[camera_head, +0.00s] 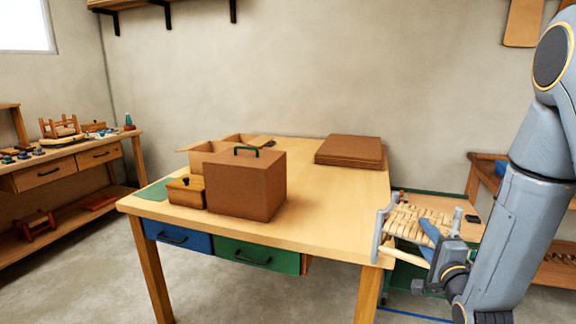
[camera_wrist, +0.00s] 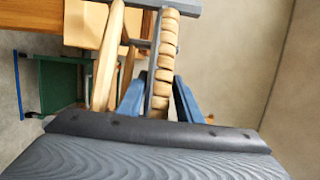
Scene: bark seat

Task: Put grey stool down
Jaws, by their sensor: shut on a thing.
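The grey stool (camera_head: 420,218) has a woven bark seat and grey legs. It is in my gripper (camera_head: 437,240), at the right front corner of the wooden table. It is held up in the air beside the table edge. In the wrist view the stool (camera_wrist: 165,62) shows its woven strips edge-on, with a grey rail and a pale wooden bar. The blue fingers of my gripper (camera_wrist: 158,100) sit on either side of a stool part. Part of the stool is hidden behind my gripper in the head view.
The wooden table (camera_head: 330,205) carries a brown box with a green handle (camera_head: 246,184), a small wooden box (camera_head: 187,192), an open carton (camera_head: 205,153) and stacked brown sheets (camera_head: 350,151). Its middle and right front are clear. A green-framed cart (camera_wrist: 65,85) stands beside it. A workbench (camera_head: 75,160) lines the left wall.

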